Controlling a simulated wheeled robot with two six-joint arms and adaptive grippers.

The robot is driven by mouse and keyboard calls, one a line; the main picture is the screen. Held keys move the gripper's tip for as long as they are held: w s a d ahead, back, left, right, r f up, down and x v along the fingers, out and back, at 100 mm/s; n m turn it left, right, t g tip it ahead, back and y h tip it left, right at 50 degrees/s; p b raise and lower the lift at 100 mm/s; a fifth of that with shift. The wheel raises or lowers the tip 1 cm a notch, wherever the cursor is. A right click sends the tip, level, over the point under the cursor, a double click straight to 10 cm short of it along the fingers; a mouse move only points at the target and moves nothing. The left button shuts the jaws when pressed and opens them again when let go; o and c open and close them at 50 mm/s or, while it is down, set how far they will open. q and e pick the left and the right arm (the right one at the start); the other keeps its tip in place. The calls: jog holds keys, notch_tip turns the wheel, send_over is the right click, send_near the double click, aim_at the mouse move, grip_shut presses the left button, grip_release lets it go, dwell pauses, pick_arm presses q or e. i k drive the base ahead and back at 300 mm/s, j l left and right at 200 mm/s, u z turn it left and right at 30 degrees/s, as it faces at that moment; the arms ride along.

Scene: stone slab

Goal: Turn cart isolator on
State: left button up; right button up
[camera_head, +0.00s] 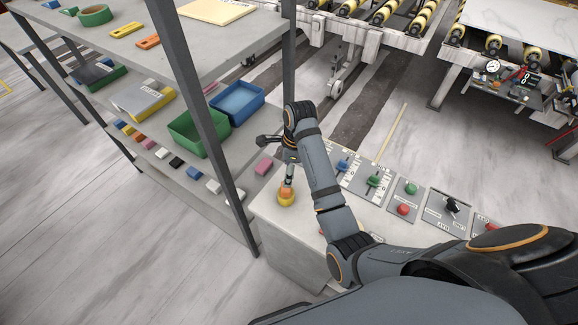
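A row of control panels lies along the back of the pale stone slab (280,226). It has a blue lever (343,163), a green lever (374,180), a panel with a green button (410,188) and a red button (403,209), and a black rotary handle (452,204) on a grey plate. The labels are too small to read, so I cannot tell which is the cart isolator. My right gripper (289,178) points down just above a round orange-yellow object (286,196) at the slab's left end. Its finger opening is unclear. My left gripper is out of view.
A grey shelf rack (190,150) stands close on the left, with a green bin (200,132), a blue bin (237,102) and small blocks. A red item (482,222) at the row's right end is partly hidden by my arm. Roller conveyors stand behind.

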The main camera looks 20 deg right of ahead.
aim_at(490, 226)
jog(key=k, duration=1)
